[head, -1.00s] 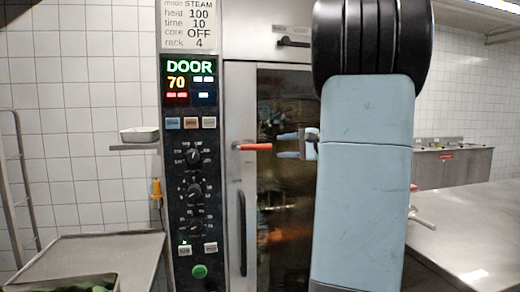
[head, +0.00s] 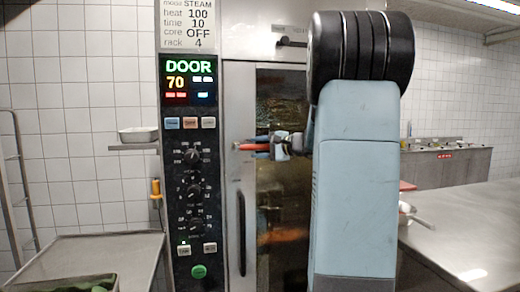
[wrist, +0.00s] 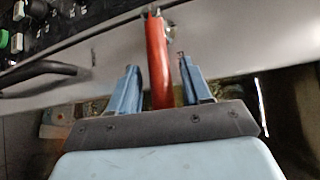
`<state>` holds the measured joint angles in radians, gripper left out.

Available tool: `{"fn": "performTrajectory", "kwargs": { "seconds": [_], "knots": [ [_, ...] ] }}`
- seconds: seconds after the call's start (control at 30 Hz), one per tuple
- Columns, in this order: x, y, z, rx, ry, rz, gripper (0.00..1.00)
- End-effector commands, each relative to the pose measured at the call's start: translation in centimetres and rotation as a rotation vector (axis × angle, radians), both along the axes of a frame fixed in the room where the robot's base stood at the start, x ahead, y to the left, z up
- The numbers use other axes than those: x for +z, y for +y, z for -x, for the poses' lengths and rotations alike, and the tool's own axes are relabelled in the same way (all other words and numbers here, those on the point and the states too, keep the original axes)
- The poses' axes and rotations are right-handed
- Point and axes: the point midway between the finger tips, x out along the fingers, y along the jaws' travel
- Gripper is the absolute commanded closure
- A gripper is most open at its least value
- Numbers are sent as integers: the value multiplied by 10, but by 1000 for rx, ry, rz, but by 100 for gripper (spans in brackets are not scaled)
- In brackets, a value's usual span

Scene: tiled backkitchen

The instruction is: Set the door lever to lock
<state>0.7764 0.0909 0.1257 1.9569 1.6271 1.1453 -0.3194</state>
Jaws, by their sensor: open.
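The door lever (head: 250,147) is a red handle on the left edge of the oven door, lying about level and pointing right in the head view. My gripper (head: 275,144) is at the lever's right end. In the wrist view the red lever (wrist: 158,62) runs between the two blue fingers of my gripper (wrist: 158,85). The fingers stand apart, with a gap on each side of the lever. The lever's pivot sits on the metal door frame at the top of the wrist view. My arm hides the right part of the oven door (head: 262,105).
The control panel (head: 190,240) left of the door shows "DOOR" in green and 70. A dark vertical door handle (head: 242,232) is below the lever. A steel counter (head: 470,225) is on the right, and a metal table (head: 100,245) stands at lower left.

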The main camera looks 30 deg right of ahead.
Motion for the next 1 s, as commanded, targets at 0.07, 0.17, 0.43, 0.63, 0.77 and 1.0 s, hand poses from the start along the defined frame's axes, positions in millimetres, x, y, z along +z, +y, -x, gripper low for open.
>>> {"fn": "performTrajectory", "kwargs": {
  "seconds": [0.07, 0.17, 0.43, 0.63, 0.77, 1.0],
  "knots": [
    [0, 0, 0, 0, 0, 0, 55],
    [0, 0, 0, 0, 0, 0, 64],
    [0, 0, 0, 0, 0, 0, 90],
    [0, 0, 0, 1, 1, 0, 100],
    [0, 1, 0, 1, 1, 0, 100],
    [-1, -3, 0, -4, 0, -6, 100]
  ]
}}
